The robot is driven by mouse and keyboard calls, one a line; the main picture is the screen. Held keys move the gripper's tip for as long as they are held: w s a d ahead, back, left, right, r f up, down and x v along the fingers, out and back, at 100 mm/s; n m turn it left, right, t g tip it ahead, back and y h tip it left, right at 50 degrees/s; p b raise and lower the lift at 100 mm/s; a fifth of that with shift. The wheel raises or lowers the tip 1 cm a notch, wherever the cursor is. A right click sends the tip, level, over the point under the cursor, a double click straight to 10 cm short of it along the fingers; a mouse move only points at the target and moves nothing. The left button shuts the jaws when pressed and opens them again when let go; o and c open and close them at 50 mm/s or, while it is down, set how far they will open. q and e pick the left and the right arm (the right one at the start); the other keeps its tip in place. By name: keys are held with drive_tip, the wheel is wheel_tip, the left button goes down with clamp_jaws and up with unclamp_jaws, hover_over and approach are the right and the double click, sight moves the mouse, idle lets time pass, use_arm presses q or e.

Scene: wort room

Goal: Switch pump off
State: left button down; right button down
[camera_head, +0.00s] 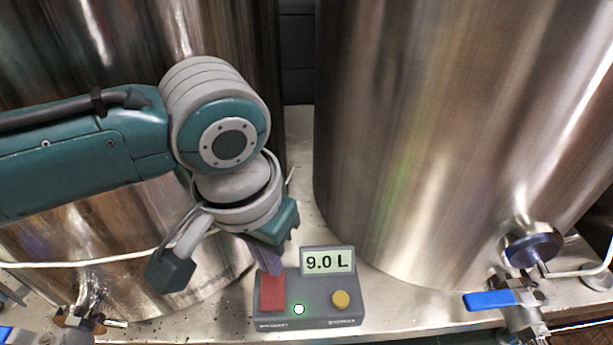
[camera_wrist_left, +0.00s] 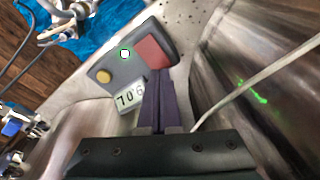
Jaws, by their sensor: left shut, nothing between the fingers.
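The grey pump control box (camera_head: 312,312) stands on the metal bench between the two tanks. It has a red button (camera_head: 272,291), a lamp with a green glow (camera_head: 299,309), a yellow knob (camera_head: 341,299) and a display (camera_head: 328,261) reading 9.0 L. My left gripper (camera_head: 270,268) is shut and empty, pointing down at the back edge of the red button. In the left wrist view the closed fingertips (camera_wrist_left: 159,72) meet the edge of the red button (camera_wrist_left: 153,52); I cannot tell whether they touch it. My right gripper is not in view.
A large steel tank (camera_head: 420,130) stands behind the box to the right, another (camera_head: 60,240) to the left behind my arm. A blue-handled valve (camera_head: 490,300) is at the right. A pale hose (camera_head: 90,264) runs across the left tank.

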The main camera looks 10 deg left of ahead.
use_arm(q)
drive_tip(key=shift+f, duration=0.25)
idle(0.5)
drive_tip(key=shift+f+b, duration=0.55)
drive_tip(key=shift+f, duration=0.15)
wheel_tip(320, 180, up, 6)
drive_tip(key=p, duration=0.7)
drive_tip(key=shift+r, duration=0.2)
drive_tip(key=shift+f, duration=0.1)
